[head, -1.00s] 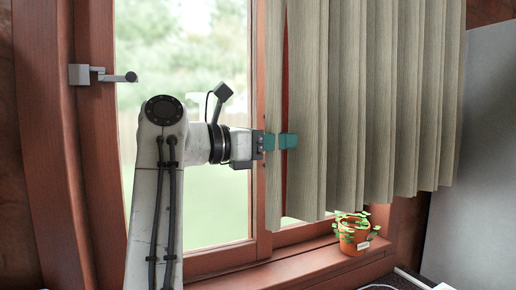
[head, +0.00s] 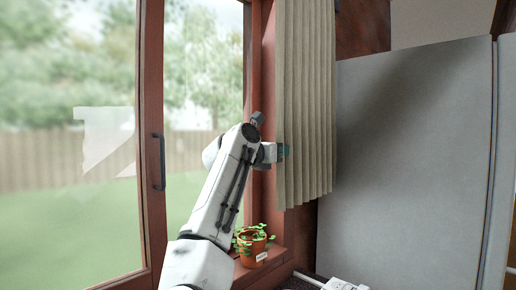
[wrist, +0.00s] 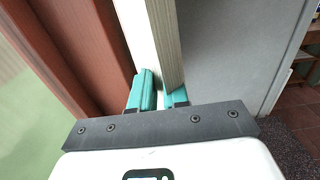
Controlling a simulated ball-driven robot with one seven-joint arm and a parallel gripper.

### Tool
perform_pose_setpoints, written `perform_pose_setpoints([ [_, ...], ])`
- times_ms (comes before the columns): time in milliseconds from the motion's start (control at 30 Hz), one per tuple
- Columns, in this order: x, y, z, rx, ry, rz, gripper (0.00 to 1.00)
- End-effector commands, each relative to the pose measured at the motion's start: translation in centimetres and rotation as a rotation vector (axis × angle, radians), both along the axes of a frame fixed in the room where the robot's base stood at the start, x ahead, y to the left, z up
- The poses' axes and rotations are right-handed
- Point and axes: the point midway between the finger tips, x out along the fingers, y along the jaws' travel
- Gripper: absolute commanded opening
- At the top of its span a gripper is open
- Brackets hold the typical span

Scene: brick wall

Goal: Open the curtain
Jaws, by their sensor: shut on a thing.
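The beige pleated curtain (head: 305,110) hangs bunched at the right side of the window in the head view. My gripper (head: 283,150) is at its left edge, partly hidden behind my arm and the cloth. In the wrist view the teal fingers of my gripper (wrist: 160,95) are closed on the edge of the curtain (wrist: 165,40), with a fold of cloth between them. The window glass (head: 70,130) to the left of the curtain is uncovered.
A potted plant (head: 252,245) stands on the sill (head: 270,265) below the curtain, close to my arm. A large grey panel (head: 415,160) stands to the right. A window frame with a dark handle (head: 158,162) is at the left.

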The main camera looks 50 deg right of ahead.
Motion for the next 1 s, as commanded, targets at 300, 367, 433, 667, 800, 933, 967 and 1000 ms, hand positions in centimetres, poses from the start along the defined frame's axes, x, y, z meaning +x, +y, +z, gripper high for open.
perform_pose_setpoints([
  [300,0.0,-5.3,0.3,-0.002,-0.001,0.001,0.00],
  [367,0.0,-5.7,0.3,-0.002,-0.002,0.002,0.00],
  [433,0.1,-6.0,0.3,-0.003,-0.002,0.002,0.00],
  [667,0.1,-6.2,0.2,-0.003,-0.002,0.003,0.00],
  [800,0.1,-6.2,0.2,-0.004,-0.002,0.003,0.00],
  [933,0.1,-6.2,0.2,-0.004,-0.001,0.003,0.24],
  [967,0.1,-6.2,0.2,-0.003,-0.001,0.003,0.27],
  [1000,0.1,-6.2,0.2,-0.003,-0.001,0.002,0.31],
])
